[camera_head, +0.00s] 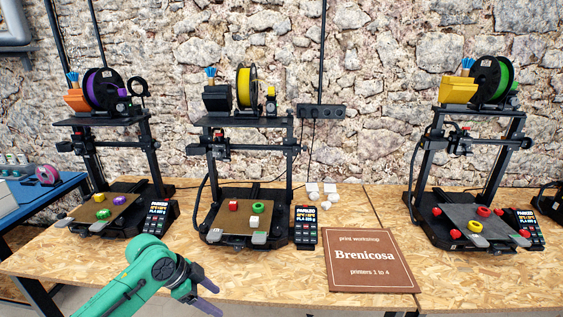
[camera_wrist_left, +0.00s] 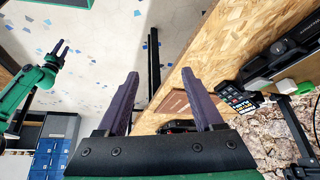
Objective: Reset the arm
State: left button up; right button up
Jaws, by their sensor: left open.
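My left arm (camera_head: 150,268) is green and comes in low in the head view. My left gripper (camera_head: 211,298) has purple fingers, is open and empty, and hangs in front of the table's front edge. In the left wrist view its two fingers (camera_wrist_left: 160,75) stand wide apart with nothing between them. Another green arm, mine, shows at the left of the wrist view, and its small dark gripper (camera_wrist_left: 63,48) is too small to judge. It is not in the head view.
The wooden table (camera_head: 270,278) carries three printers: left (camera_head: 106,205), middle (camera_head: 236,223) and right (camera_head: 470,222). Small coloured parts lie on their beds. A brown sign (camera_head: 370,262) lies near the front edge. A blue side table (camera_head: 40,190) stands at the left.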

pick_arm(q)
jog(key=w+a+f+n+t+y, duration=0.1)
jog(key=a+f+n, duration=0.2)
jog(key=f, duration=0.5)
jog(key=a+f+n+t+y, duration=0.1)
jog(key=a+f+n, duration=0.2)
jog(key=f, duration=0.4)
jog(key=s+a+f+n+y, duration=0.1)
jog(key=s+a+f+n, duration=0.15)
jog(key=f, duration=0.45)
jog(key=s+a+f+n, duration=0.1)
jog(key=s+a+f, duration=0.1)
jog(key=s+f, duration=0.3)
jog(key=s+f+g, duration=0.1)
jog(key=s+f, duration=0.5)
jog(key=s, duration=0.5)
jog(key=s+d+f+n+g+y, duration=0.1)
jog(key=s+f, duration=0.4)
jog(key=s, duration=0.6)
jog(key=s+f+n+g+y, duration=0.1)
jog(key=s+f, duration=0.5)
jog(key=s, duration=0.5)
jog(key=shift+d+f, duration=0.3)
jog(key=shift+f, duration=0.05)
